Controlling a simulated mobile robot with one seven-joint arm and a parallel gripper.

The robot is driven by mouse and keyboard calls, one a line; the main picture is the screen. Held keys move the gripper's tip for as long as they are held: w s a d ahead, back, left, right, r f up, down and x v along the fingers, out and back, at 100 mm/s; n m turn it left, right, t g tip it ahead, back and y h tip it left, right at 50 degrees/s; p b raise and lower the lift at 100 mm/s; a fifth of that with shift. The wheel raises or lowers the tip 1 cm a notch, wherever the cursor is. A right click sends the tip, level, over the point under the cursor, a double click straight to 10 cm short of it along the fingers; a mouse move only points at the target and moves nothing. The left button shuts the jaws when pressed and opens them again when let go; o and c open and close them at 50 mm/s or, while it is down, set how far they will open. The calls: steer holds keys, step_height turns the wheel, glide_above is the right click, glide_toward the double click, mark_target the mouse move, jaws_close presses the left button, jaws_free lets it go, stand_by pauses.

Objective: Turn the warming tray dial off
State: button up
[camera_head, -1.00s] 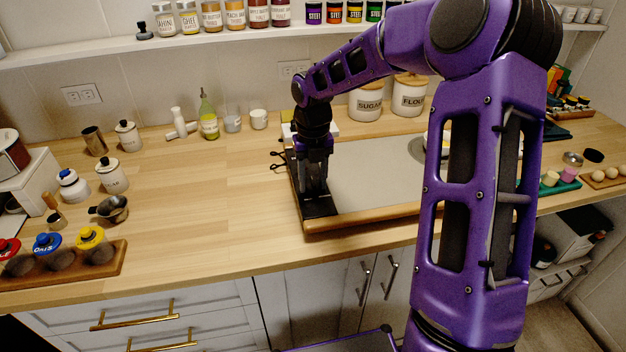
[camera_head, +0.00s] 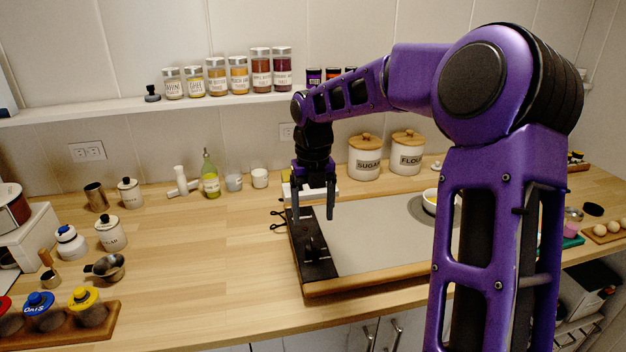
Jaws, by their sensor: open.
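The warming tray (camera_head: 380,245) lies on the wooden counter, with a grey top, a wooden front edge and a black control strip (camera_head: 318,262) along its left side. A small dark dial (camera_head: 309,240) seems to stand on that strip; its setting is too small to read. My gripper (camera_head: 313,217) points down above the strip, open and empty, with its fingertips apart. Its fingers stand over the rear part of the strip, and I cannot tell how far above the dial they are.
A yellow-and-white bowl (camera_head: 430,200) stands on the tray's right part. The sugar canister (camera_head: 365,160) and flour canister (camera_head: 406,156) stand behind. A green bottle (camera_head: 210,178) and white cups stand at the back.

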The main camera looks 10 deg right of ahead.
step_height(320, 180, up, 9)
steer(key=shift+f, duration=0.15)
